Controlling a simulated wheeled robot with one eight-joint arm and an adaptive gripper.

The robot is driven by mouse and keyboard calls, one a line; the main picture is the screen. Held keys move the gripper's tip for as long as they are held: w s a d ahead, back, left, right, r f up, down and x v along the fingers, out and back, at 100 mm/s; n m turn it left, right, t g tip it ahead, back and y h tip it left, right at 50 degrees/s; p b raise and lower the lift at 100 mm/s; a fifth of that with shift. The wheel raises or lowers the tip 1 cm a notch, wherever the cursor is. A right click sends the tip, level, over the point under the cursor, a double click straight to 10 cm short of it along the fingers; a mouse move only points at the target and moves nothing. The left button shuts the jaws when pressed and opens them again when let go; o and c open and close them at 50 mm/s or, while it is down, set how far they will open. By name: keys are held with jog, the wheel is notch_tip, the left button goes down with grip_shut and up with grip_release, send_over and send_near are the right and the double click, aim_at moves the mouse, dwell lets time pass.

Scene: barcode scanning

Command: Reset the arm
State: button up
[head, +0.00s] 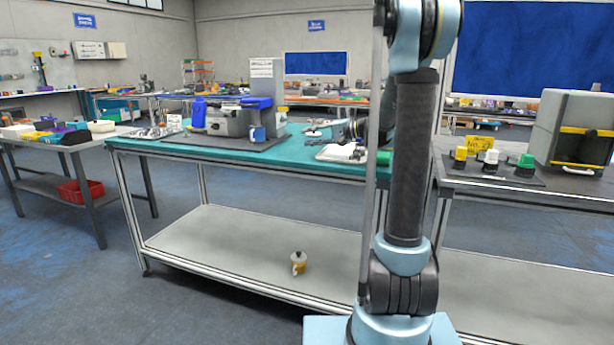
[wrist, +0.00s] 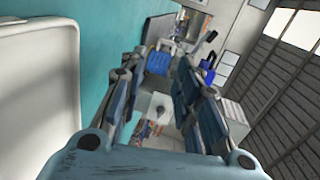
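My arm (head: 408,160) stands upright in the head view, right of centre, and its upper part leaves the top edge. My gripper (wrist: 160,75) shows in the wrist view with its two blue-grey fingers apart. I see nothing held between them; the grey and blue things seen in the gap lie beyond. The wrist view is tilted, with the teal table top (wrist: 112,40) on the left.
The teal workbench (head: 225,150) carries a grey and blue machine (head: 228,118) and a white item (head: 340,153). A jar (head: 298,262) stands on its lower shelf. A grey bench at right holds a grey box-like device (head: 575,125) and several coloured-topped items. Open floor lies at left.

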jog(key=s+f+n+g+h, duration=0.1)
jog(key=s+f+h, duration=0.25)
jog(key=s, duration=0.75)
jog(key=s+d+f+n+h, duration=0.1)
jog(key=s+d+f+h, duration=0.2)
jog(key=s, duration=0.7)
jog(key=s+d+f+g+h, duration=0.1)
jog(key=s+d+f+h, duration=0.3)
jog(key=s+d+f, duration=0.4)
jog(key=s+d+f+n+h, duration=0.1)
jog(key=s+d+f+h, duration=0.3)
jog(key=s, duration=0.9)
notch_tip(320, 180, down, 4)
jog(key=shift+d+r+n+g, duration=0.15)
jog(key=shift+d+n+g, duration=0.2)
jog(key=shift+d, duration=0.9)
